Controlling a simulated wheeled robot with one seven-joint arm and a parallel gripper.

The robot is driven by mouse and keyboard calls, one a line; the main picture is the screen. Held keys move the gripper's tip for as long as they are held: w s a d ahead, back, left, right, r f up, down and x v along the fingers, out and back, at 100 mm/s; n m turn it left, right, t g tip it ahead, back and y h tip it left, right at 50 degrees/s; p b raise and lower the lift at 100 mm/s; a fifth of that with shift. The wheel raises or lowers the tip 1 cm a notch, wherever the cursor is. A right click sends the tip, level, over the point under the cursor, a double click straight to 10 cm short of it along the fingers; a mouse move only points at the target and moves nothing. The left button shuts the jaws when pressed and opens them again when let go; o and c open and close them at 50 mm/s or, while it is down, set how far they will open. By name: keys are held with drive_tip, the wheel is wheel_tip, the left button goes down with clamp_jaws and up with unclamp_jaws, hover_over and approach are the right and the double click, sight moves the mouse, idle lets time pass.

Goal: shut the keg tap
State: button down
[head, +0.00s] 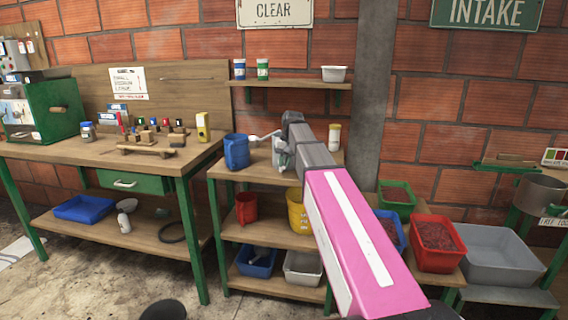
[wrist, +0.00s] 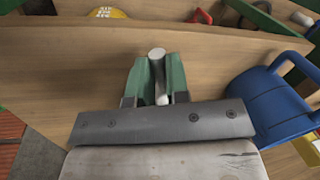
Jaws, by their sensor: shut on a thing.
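My gripper (wrist: 158,85) has green fingers, closed on a white rod-like piece (wrist: 157,53) with a rounded end, in the wrist view. I cannot tell whether this piece belongs to the keg tap, and no keg shows clearly. In the head view my gripper (head: 280,148) is over the top of the middle wooden bench, and my arm hides part of it. A white lever-like piece (head: 256,138) with a knobbed end shows just left of it. A blue jug (head: 236,152) stands close by on the left, and it also shows at the right in the wrist view (wrist: 270,105).
A white-lidded jar (head: 334,137) stands right of my gripper. A shelf (head: 290,84) with two cans and a bowl hangs above. A yellow pail (head: 297,212) and red jug (head: 246,208) sit on the bench's lower shelf. Tubs, including a red one (head: 438,243), stand to the right.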

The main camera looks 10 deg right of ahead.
drive_tip(key=shift+d, duration=0.1)
drive_tip(key=shift+w+d+n+g, duration=0.15)
drive_tip(key=shift+d+n, duration=0.15)
drive_tip(key=shift+n, duration=0.5)
drive_tip(key=shift+w+d+n+g, duration=0.1)
drive_tip(key=shift+d+n+g, duration=0.15)
drive_tip(key=shift+n, duration=0.55)
drive_tip(key=shift+w+d+n+g, duration=0.1)
drive_tip(key=shift+d+n, duration=0.25)
drive_tip(key=shift+n, duration=0.45)
drive_tip(key=c, duration=1.1)
unclamp_jaws()
drive_tip(key=s+v, duration=0.1)
drive_tip(key=v, duration=0.9)
drive_tip(key=shift+w+r, duration=0.45)
